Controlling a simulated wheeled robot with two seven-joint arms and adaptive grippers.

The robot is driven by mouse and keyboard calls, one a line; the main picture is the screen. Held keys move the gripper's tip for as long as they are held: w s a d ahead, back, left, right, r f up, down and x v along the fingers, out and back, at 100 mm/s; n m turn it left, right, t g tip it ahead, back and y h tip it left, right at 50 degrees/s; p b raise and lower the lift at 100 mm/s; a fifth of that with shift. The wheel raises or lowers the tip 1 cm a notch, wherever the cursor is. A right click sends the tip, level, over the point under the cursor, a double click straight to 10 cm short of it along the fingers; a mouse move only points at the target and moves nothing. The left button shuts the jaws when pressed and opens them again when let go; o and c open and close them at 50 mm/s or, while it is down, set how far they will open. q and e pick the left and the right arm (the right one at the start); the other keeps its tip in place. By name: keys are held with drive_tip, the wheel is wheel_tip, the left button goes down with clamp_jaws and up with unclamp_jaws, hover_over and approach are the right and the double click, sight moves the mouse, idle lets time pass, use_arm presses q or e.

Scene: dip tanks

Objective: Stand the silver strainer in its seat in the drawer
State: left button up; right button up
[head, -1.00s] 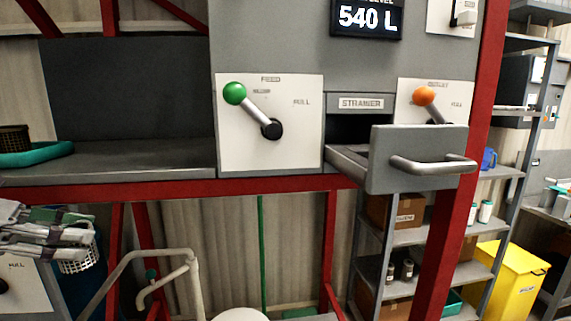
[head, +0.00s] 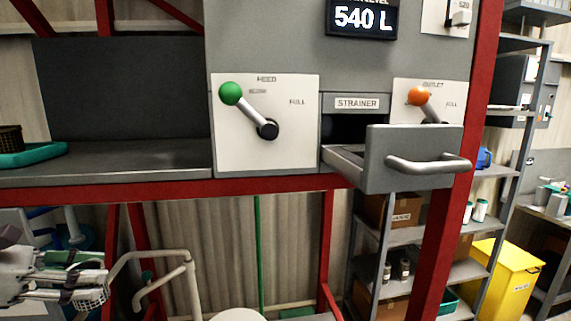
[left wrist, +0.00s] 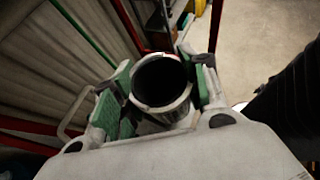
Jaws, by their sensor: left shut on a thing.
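My left gripper (head: 84,280) is low at the left edge of the head view, shut on the silver strainer. The strainer (head: 91,299) shows there as a small pale perforated basket, partly hidden by the fingers. In the left wrist view the strainer (left wrist: 182,110) is a round silver cup with its dark mouth towards the camera, between the green pads of my gripper (left wrist: 165,88). The drawer (head: 398,165) under the STRAINER label stands pulled out, well right of and above my gripper. Its seat is hidden behind the drawer front. My right gripper is not in view.
A feed lever with a green knob (head: 230,93) is left of the drawer, and an orange-knobbed outlet lever (head: 418,96) is behind it. A dark basket (head: 10,139) sits in a teal tray (head: 38,154) on the shelf. Red frame posts (head: 455,190) and white pipes (head: 150,258) stand below.

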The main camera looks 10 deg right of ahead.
use_arm(q)
wheel_tip(320, 180, down, 23)
drive_tip(key=d+n+t, duration=0.1)
drive_tip(key=d, duration=0.1)
drive_tip(key=shift+w+d+f+y, duration=0.15)
drive_tip(key=shift+w+d+y, duration=0.15)
drive_tip(key=shift+d, duration=0.1)
idle(0.6)
idle(0.6)
drive_tip(key=shift+f+b, duration=1.45)
drive_tip(key=shift+f+b, duration=0.35)
